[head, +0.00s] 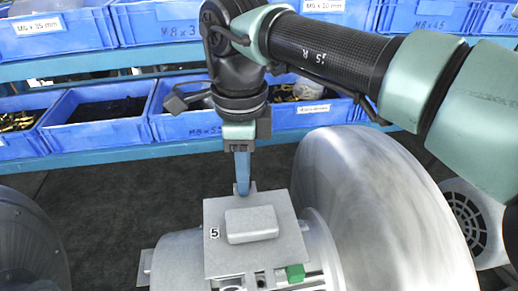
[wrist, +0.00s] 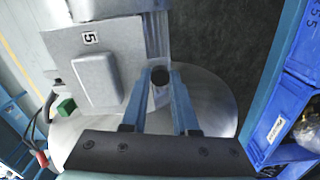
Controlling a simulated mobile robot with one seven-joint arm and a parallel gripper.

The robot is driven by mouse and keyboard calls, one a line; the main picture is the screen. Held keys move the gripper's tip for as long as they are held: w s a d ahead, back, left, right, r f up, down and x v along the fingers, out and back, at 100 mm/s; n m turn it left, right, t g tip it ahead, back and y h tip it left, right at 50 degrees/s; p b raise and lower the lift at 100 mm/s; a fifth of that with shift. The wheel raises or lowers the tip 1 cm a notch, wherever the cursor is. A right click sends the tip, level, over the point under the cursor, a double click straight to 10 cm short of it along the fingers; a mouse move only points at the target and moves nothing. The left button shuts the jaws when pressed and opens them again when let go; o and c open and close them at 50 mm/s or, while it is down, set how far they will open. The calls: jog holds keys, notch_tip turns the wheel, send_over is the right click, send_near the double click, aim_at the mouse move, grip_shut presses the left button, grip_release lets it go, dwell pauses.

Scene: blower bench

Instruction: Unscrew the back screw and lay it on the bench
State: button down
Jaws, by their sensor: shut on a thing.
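The back screw (wrist: 160,76) shows in the wrist view as a dark round head between my fingertips. My gripper (head: 243,190) points straight down at the back edge of the blower's grey plate (head: 218,262), which carries a label 5. In the wrist view, my gripper (wrist: 161,80) has one blue finger on each side of the screw head and is shut on it. In the head view the fingers hide the screw. I cannot tell how far its shank sits in the hole.
A large round grey housing (head: 372,215) stands close to the right of the plate. A green block (head: 295,272) sits at the plate's front edge. Blue bins (head: 98,115) line the shelves behind. Dark bench surface (head: 110,190) is clear to the left.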

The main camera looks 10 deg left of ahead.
jog(key=n+p, duration=0.1)
jog(key=n, duration=0.3)
jog(key=shift+r, duration=0.1)
jog(key=n+p, duration=0.1)
jog(key=n, duration=0.4)
jog(key=n+p, duration=0.1)
jog(key=n, duration=0.7)
jog(key=shift+n, duration=0.4)
jog(key=shift+r+p, duration=0.65)
jog(key=shift+r, duration=0.05)
jog(key=shift+r+p, duration=1.25)
jog(key=shift+r, duration=0.55)
jog(key=shift+f, duration=0.1)
